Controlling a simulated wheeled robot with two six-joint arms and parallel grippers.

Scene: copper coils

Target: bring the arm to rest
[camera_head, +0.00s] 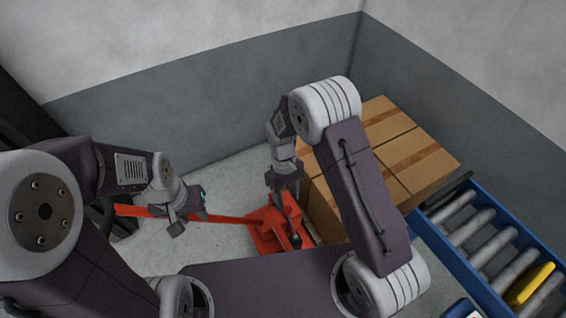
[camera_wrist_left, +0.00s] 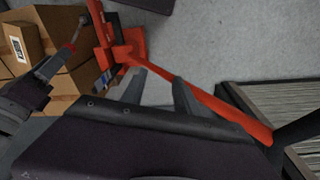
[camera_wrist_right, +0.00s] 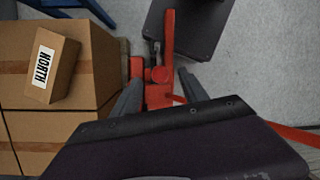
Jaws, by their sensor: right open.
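My left gripper (camera_head: 190,222) hangs at the left in the head view, in front of a long red bar (camera_head: 232,218). In the left wrist view its two fingers (camera_wrist_left: 160,88) stand apart with bare floor between them, and the red bar runs behind the right finger. My right gripper (camera_head: 284,188) points down above a red wheeled-looking base (camera_head: 268,238). In the right wrist view its fingers (camera_wrist_right: 160,92) are apart, with red metal parts seen beyond and between them. I cannot tell the height gap. Nothing is held in either gripper.
A blue roller conveyor (camera_head: 480,240) with a yellow piece (camera_head: 538,280) is at the right. Grey walls close the back. Floor is bare behind the red bar.

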